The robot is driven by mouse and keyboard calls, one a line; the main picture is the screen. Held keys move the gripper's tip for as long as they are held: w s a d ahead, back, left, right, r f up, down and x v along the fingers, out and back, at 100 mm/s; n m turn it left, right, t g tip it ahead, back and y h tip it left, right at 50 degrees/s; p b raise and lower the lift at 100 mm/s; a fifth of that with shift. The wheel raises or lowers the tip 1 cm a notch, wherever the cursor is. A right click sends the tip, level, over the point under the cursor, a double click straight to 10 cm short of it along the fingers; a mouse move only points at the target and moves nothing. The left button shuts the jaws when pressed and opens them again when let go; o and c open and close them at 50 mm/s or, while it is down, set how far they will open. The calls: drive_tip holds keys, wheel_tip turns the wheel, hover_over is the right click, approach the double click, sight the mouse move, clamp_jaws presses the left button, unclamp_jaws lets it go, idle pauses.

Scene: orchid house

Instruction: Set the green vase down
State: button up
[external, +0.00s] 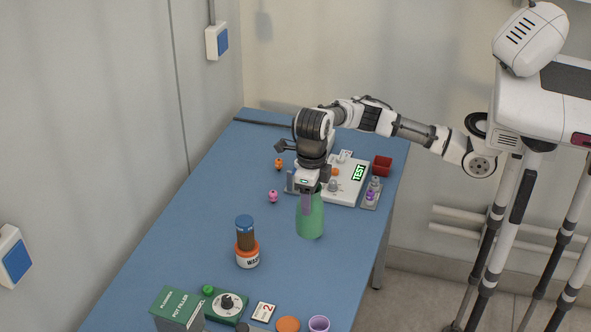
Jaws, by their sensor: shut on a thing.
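The green vase (312,222) is upright over the right middle of the blue table (190,265). My gripper (309,200) reaches down from above and is shut on the vase at its upper part. One finger shows against the vase's near side; the other is hidden. I cannot tell from this view whether the vase's base touches the table or hangs just above it.
A jar with a brown, blue-capped container (245,232) on it stands left of the vase. Pink (272,197) and orange (279,164) figures stand behind. A white device reading TEST (345,190) and a red box (382,166) are at the back right. A green box (178,310) and several small items line the front.

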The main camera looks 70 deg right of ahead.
sight(311, 227)
wheel_tip(311, 227, down, 18)
drive_tip(key=p, duration=0.2)
drive_tip(key=shift+p, duration=0.3)
drive_tip(key=o, duration=1.6)
wheel_tip(311, 227, up, 12)
drive_tip(key=b, duration=0.2)
drive_tip(key=shift+r+b, duration=0.1)
drive_tip(key=shift+b, duration=0.2)
